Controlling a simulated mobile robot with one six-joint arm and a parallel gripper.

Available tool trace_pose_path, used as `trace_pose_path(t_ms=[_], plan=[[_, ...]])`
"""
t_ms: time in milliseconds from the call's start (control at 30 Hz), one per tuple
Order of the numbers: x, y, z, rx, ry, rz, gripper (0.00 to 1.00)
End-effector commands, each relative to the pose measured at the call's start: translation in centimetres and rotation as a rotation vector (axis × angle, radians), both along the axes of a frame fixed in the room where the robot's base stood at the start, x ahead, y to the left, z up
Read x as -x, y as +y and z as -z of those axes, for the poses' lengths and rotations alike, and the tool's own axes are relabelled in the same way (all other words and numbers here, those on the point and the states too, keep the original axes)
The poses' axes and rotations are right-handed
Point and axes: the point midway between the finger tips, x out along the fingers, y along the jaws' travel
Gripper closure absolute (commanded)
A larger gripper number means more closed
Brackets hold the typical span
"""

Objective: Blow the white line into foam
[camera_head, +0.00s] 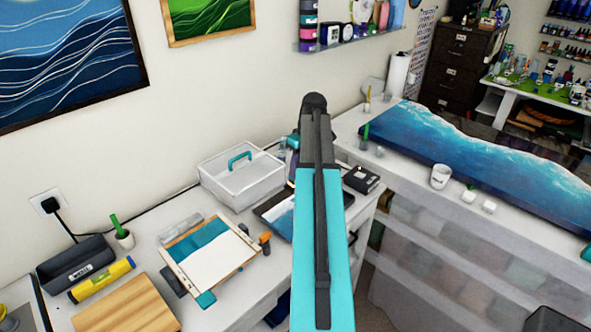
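A small framed panel (208,255), teal at the top and white below, lies tilted on the white table. A dark tray or panel (280,212) with a blue and white surface lies behind it, partly hidden by my arm. A long blue panel (450,165) with a white wavy band along its far edge lies on the right bench. I cannot tell which of these bears the task's white line. An orange and dark tool (264,241) lies beside the framed panel; its kind is unclear. My teal arm rises through the middle, and my gripper does not show.
A white box with a teal handle (241,172) stands at the table's back. A wooden board (126,305), yellow tube (102,280) and dark bin (77,263) are at the left. A white cup (440,176) and small jars stand on the right bench. Clear drawers are below it.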

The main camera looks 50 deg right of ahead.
Motion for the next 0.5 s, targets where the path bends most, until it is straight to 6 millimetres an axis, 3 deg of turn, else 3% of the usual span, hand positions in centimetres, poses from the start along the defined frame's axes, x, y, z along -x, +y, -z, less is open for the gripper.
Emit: trace_pose_path(t_ms=[500], plan=[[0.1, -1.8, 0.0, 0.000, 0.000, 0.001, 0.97]])
